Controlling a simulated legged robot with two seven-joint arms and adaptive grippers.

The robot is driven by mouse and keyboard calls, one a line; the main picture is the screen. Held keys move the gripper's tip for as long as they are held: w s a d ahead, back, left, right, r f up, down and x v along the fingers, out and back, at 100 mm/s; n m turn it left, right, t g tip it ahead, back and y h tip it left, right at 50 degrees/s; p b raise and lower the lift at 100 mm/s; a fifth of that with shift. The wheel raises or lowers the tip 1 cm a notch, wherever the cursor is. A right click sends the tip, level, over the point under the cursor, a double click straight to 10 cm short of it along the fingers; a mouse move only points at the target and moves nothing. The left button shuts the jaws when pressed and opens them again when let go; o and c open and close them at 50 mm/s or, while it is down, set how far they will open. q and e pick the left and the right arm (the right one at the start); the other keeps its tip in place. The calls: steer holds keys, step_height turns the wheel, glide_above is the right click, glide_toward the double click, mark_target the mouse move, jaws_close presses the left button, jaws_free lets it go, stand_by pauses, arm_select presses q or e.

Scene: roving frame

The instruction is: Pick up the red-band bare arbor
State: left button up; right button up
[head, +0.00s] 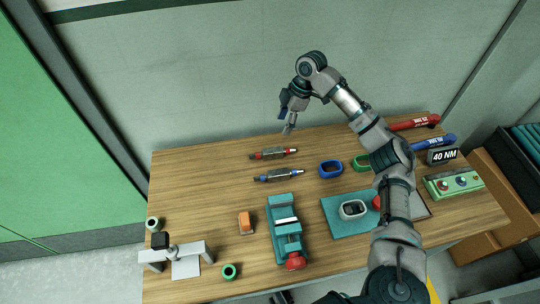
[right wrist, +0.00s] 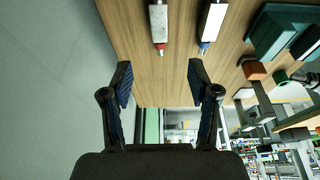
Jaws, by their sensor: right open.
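The red-band arbor (head: 272,153) lies on the wooden table towards its back edge, a grey shaft with red bands. A similar blue-band arbor (head: 279,175) lies just in front of it, roughly parallel. My right gripper (head: 289,127) is above and behind the red-band arbor, apart from it. In the right wrist view, my right gripper (right wrist: 160,78) is open and empty. The red-band arbor (right wrist: 158,22) shows beyond the gap between the fingers, cut off by the top edge. The blue-band arbor (right wrist: 212,22) is to its right. My left gripper is not in view.
A teal vise (head: 285,225) stands in front of the arbors. Blue (head: 331,169) and green (head: 361,162) rings lie to their right. An orange block (head: 246,222) and a grey gantry stand (head: 176,255) are front left. The table's back left is clear.

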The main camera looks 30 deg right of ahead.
steer(key=b, duration=0.1)
glide_above(273, 150)
steer(key=d, duration=0.2)
step_height(273, 150, down, 9)
steer(key=shift+s+d+r, duration=0.1)
steer(key=shift+s, duration=0.05)
steer(key=shift+a+f, duration=0.2)
steer(key=shift+a, duration=0.15)
steer(key=b+x, duration=0.1)
steer(key=x, duration=0.3)
steer(key=shift+a+f, duration=0.2)
steer(key=shift+a, duration=0.05)
steer(key=shift+d+f, duration=0.15)
steer(key=shift+f, duration=0.2)
steer(key=shift+d+f, duration=0.1)
steer(key=shift+d, duration=0.25)
steer(key=shift+a, duration=0.4)
jaws_close()
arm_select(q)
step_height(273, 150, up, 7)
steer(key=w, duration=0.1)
arm_select(e)
steer(key=shift+a, duration=0.1)
